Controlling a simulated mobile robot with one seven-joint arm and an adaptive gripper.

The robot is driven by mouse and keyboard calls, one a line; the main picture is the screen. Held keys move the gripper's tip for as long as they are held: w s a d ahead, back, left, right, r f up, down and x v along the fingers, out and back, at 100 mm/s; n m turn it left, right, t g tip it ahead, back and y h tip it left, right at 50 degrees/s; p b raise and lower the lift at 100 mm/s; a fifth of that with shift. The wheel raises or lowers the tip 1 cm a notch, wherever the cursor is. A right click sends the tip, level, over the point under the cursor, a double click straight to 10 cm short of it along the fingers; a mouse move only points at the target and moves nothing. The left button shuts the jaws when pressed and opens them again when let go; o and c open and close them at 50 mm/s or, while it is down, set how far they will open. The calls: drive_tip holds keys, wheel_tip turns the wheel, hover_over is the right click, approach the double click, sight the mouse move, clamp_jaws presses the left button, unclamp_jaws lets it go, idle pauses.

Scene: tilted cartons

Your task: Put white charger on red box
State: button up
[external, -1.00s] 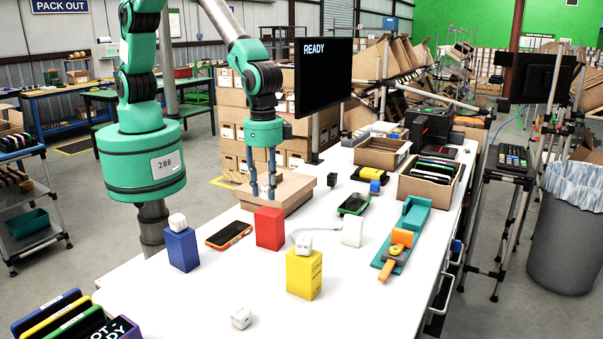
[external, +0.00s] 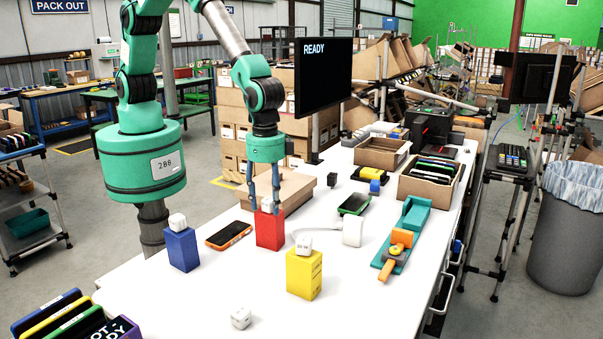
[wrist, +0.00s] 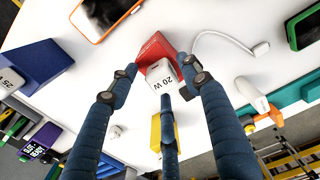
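A white charger (wrist: 160,76) marked "20 W" sits between my gripper's fingers. In the external view this charger (external: 267,205) is at the top of the red box (external: 270,231), which stands upright on the white table. My gripper (external: 265,208) points down over the red box, its fingers around the charger. The wrist view shows the gripper (wrist: 160,85) closed about the charger, with the red box (wrist: 155,48) behind it. I cannot tell whether the charger's underside touches the box top.
White chargers sit on the blue box (external: 182,250) and the yellow box (external: 304,275); another charger (external: 241,318) lies near the front. An orange phone (external: 229,236) lies left of the red box. A white block (external: 352,231) with a cable stands right. A cardboard box (external: 295,190) is behind.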

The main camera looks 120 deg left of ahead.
sight(268, 199)
drive_tip(key=shift+r, duration=0.15)
wheel_tip(268, 199, up, 12)
idle(0.8)
drive_tip(key=shift+r, duration=0.1)
idle(0.5)
